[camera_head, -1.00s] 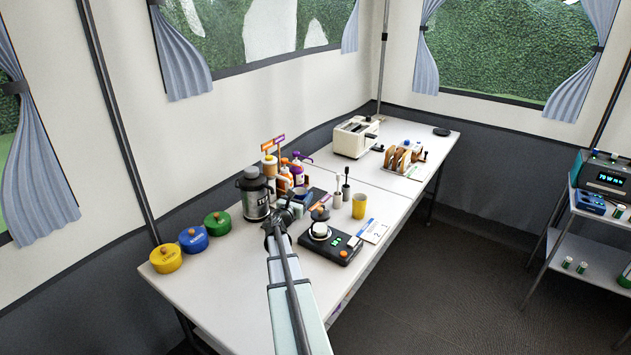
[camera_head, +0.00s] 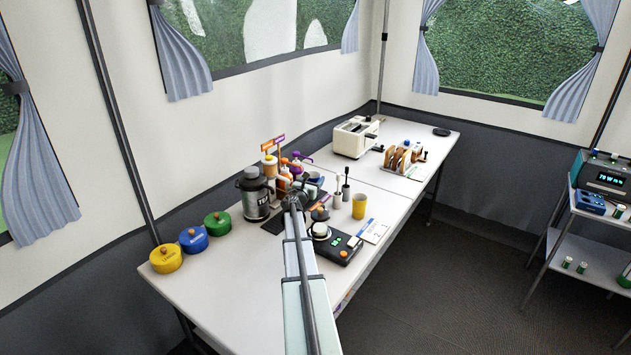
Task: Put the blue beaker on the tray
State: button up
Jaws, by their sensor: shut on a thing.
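The blue beaker (camera_head: 315,178) shows as a small blue-grey cup just beyond the end of my arm, near the bottles. My gripper (camera_head: 302,190) is shut on it, though the fingers are small and largely hidden behind my wrist. A dark flat rectangle (camera_head: 273,225) lies on the table left of my arm. Another dark surface (camera_head: 319,194) shows partly behind my gripper. I cannot tell which of these is the tray.
A yellow cup (camera_head: 359,206), a black scale-like device (camera_head: 341,250) and a card (camera_head: 373,231) are at right. Lidded pots (camera_head: 192,239) stand at left. The near left table is clear.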

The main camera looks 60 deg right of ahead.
jog(key=shift+x, duration=1.2)
jog(key=shift+w+d+f, duration=0.1)
jog(key=shift+d+f, duration=0.05)
jog(key=shift+d, duration=0.15)
jog(key=shift+a+f, duration=0.15)
jog(key=shift+f, duration=0.5)
jog(key=shift+f, duration=0.1)
jog(key=o, duration=1.2)
jog(key=shift+a, duration=0.1)
jog(key=v, duration=1.2)
